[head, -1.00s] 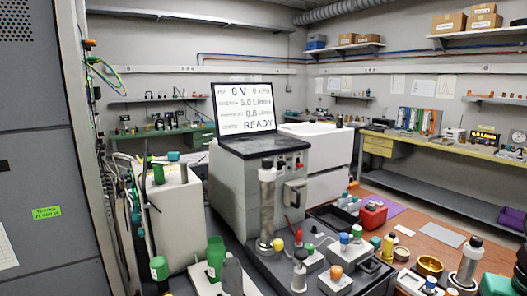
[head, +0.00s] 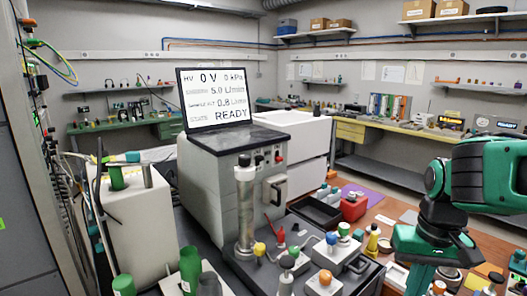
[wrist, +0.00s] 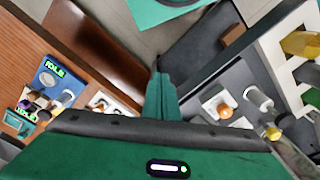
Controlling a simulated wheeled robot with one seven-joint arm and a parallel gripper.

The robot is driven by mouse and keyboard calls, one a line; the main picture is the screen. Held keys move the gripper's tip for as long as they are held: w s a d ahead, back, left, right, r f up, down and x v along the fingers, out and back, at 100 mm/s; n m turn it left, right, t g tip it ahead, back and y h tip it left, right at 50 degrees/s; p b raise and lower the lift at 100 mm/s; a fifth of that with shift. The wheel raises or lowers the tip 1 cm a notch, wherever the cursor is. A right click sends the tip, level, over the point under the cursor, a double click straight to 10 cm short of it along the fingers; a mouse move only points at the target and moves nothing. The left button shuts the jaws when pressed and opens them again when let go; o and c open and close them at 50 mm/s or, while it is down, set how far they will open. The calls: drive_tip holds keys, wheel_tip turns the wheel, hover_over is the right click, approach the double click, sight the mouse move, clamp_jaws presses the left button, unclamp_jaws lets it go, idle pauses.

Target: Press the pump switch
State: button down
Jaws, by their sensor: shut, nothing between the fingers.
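No control is legibly marked as the pump switch, so I cannot tell which one it is. A grey instrument (head: 212,185) carries a screen (head: 217,98) reading 0 V, 5.0 L/min and READY. Its front has a red knob (head: 279,157) and dark knobs (head: 259,159) near the top. Small boxes with coloured round caps stand before it, including an orange one (head: 325,277) and a blue one (head: 331,238). My gripper (wrist: 160,83) is shut and empty in the wrist view. In the head view my green arm is at the right, away from the instrument; its fingertips are not clear.
A tall glass-and-metal cylinder (head: 245,205) stands before the instrument. A white box (head: 138,215) with tubes and green-capped bottles (head: 189,268) are at the left. A red container (head: 353,207) and several small items crowd the brown bench at the right.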

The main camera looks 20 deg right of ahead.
drive_tip(key=w+r+n+t, duration=0.2)
drive_tip(key=w+r, duration=0.3)
drive_tip(key=w, duration=0.5)
drive_tip(key=n+t+y, duration=0.4)
drive_tip(key=n+t, duration=0.2)
drive_tip(key=n, duration=0.3)
approach(258, 156)
wheel_tip(258, 156, up, 3)
drive_tip(key=s, duration=0.3)
drive_tip(key=shift+d+r, duration=0.2)
drive_tip(key=shift+d, duration=0.2)
drive_tip(key=shift+f, duration=0.1)
drive_tip(key=x, duration=1)
drive_tip(key=shift+d, duration=0.25)
